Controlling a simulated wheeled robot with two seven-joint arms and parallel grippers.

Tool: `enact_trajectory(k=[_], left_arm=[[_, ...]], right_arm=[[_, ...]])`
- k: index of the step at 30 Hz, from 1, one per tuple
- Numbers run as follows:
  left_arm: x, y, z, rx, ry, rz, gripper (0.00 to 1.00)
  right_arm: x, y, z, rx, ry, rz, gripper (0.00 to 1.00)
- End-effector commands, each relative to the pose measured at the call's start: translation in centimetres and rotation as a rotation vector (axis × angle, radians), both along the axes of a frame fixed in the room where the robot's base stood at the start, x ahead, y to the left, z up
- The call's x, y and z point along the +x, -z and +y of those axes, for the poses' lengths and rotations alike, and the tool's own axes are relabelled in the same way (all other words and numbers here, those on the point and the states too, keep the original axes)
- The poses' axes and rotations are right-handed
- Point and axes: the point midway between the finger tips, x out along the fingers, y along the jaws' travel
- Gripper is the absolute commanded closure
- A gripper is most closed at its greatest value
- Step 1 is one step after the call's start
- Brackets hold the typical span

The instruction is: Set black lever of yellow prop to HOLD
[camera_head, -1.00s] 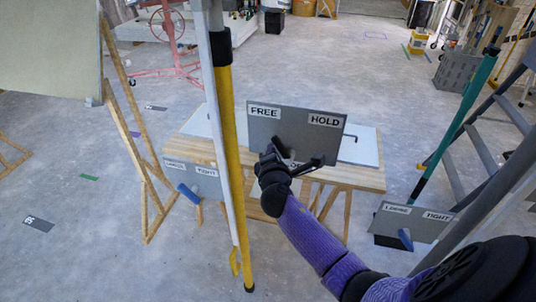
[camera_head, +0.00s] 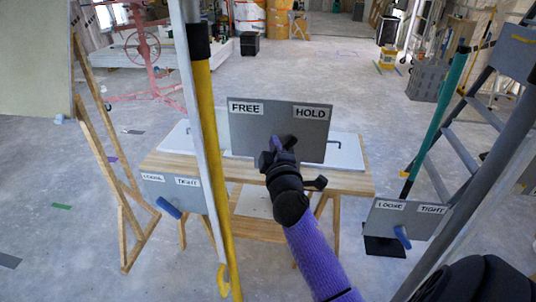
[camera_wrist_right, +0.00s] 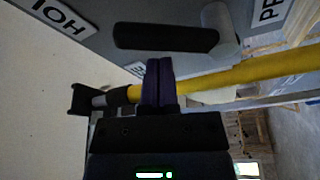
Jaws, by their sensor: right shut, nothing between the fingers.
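The grey plate (camera_head: 250,128) has FREE at its upper left and HOLD at its upper right. In the right wrist view the black lever (camera_wrist_right: 165,38) sticks out from a grey hub (camera_wrist_right: 220,22), and the HOLD label (camera_wrist_right: 60,17) is at upper left. My right gripper (camera_head: 279,146) is in front of the plate's lower middle and hides much of the lever in the head view. Its purple fingers (camera_wrist_right: 158,80) are shut and empty, close to the lever; contact cannot be told. The yellow prop (camera_head: 207,130) stands left of the plate. My left gripper is not in view.
A wooden table (camera_head: 350,184) is behind my arm. LOOSE/TIGHT plates with blue levers stand at left (camera_head: 185,188) and right (camera_head: 385,217). A teal pole (camera_head: 436,122) and a ladder (camera_head: 485,120) are at right. Open floor lies behind the table.

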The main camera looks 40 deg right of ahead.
Motion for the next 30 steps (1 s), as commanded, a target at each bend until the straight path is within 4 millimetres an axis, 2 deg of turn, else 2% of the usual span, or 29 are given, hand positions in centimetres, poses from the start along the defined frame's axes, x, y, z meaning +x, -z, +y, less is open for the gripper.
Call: enact_trajectory(k=[3, 12, 30], left_arm=[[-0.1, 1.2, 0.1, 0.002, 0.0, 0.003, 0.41], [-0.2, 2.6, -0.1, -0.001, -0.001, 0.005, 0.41], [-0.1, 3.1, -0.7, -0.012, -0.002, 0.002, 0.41]], right_arm=[[-0.3, 0.4, -0.3, 0.057, 0.0, -0.067, 1.0], [-1.0, 0.4, -0.8, 0.161, 0.001, -0.187, 1.0], [-1.2, 0.2, -1.0, 0.205, 0.0, -0.24, 1.0]])
